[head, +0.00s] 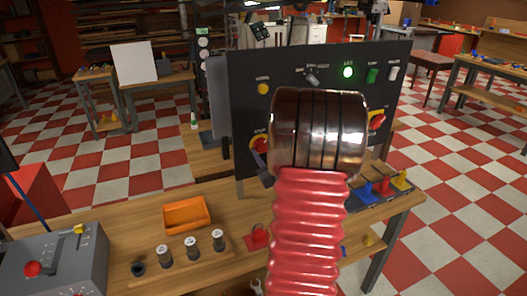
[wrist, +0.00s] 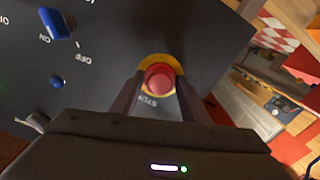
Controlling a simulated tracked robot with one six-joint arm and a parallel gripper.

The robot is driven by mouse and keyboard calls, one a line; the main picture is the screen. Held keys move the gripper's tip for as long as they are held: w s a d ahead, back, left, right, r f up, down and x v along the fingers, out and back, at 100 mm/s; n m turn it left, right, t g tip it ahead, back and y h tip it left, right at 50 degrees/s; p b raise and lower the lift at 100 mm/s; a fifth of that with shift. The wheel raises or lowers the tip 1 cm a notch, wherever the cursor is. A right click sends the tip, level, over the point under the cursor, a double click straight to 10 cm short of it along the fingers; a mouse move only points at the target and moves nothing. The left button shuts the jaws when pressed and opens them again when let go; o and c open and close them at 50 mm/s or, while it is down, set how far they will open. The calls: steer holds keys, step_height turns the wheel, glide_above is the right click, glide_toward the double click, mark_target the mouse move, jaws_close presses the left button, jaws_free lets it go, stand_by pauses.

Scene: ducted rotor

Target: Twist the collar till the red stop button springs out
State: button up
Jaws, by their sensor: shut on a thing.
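The red stop button (wrist: 159,79) sits in a yellow collar (wrist: 157,60) on a dark panel, with a STOP label beside it. My gripper (wrist: 158,90) is shut on the collar, one finger on each side of the button. In the head view, the stop button (head: 261,145) is at the panel's lower left. A dark part of my gripper (head: 265,172) shows just below it, and my arm hides the rest. I cannot tell how far the button stands out.
The control panel (head: 300,75) also carries a lit green lamp (head: 348,72), a red-and-yellow knob (head: 377,120) and several switches. On the bench below are an orange tray (head: 187,214), a red padlock (head: 257,236) and a grey control box (head: 50,268).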

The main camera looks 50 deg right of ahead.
steer(key=o, duration=0.7)
steer(key=shift+w+a+f, duration=0.1)
steer(key=shift+f, duration=0.2)
steer(key=o, duration=0.4)
steer(key=shift+r, duration=0.2)
steer(key=shift+c, duration=0.2)
steer(key=v, duration=1.4)
steer(key=shift+f, duration=0.1)
